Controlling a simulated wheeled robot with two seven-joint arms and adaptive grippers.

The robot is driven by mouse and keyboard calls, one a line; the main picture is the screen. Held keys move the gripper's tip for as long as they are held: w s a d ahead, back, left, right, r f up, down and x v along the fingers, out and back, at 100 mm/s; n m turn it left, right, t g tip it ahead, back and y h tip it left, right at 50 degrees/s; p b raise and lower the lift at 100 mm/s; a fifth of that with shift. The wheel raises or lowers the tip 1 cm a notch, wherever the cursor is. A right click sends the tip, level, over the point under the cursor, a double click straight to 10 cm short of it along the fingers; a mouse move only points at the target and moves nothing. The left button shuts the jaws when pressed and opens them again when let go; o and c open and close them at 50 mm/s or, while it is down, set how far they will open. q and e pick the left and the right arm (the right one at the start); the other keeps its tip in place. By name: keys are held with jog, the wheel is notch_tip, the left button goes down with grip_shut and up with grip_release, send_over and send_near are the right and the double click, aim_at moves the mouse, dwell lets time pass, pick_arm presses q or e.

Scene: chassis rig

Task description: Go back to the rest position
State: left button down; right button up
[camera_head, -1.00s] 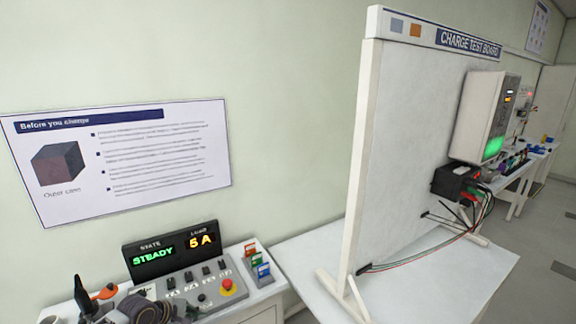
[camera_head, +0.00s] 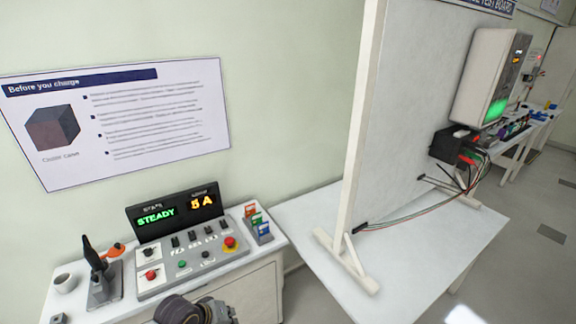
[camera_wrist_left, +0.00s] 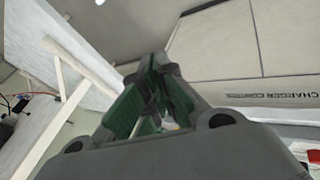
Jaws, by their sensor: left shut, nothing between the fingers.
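My left gripper (camera_wrist_left: 160,72) fills the middle of the left wrist view, its green-lined fingers shut with nothing held. In the head view a dark grey part of my left arm shows at the bottom edge, in front of the control console (camera_head: 196,258); the fingers cannot be made out there. The console's displays (camera_head: 178,211) read STEADY and 5 A. My right gripper is in neither view.
The white charge test board (camera_head: 405,120) stands on a table (camera_head: 310,207) to the right of the console. Floor is open at the far right.

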pick_arm(q)
jog(key=shift+s+a+r+m+g+y, duration=0.35)
jog(key=shift+s+a+r+m+y, duration=0.8)
jog(key=shift+s, duration=1.8)
jog(key=shift+s+a+r+m+g+y, duration=0.35)
jog(key=shift+s+a+r+m+y, duration=0.3)
jog(key=shift+s+a+m, duration=1.65)
jog(key=s+d+f+g+b, duration=0.1)
jog(key=s+f, duration=0.1)
jog(key=f, duration=1.5)
jog(key=s+d+f+b, duration=0.1)
jog(key=s+f, duration=0.1)
jog(key=f, duration=1.5)
jog(key=s+a+f+b, duration=0.1)
jog(key=s+a+f, duration=0.1)
jog(key=s+f, duration=0.9)
jog(key=s+a+f+g+b, duration=0.1)
jog(key=s+a+f, duration=0.1)
jog(key=s+f, duration=0.9)
jog(key=shift+s+a+f+g, duration=0.15)
jog(key=shift+a+f+g, duration=0.15)
jog(key=shift+f, duration=0.1)
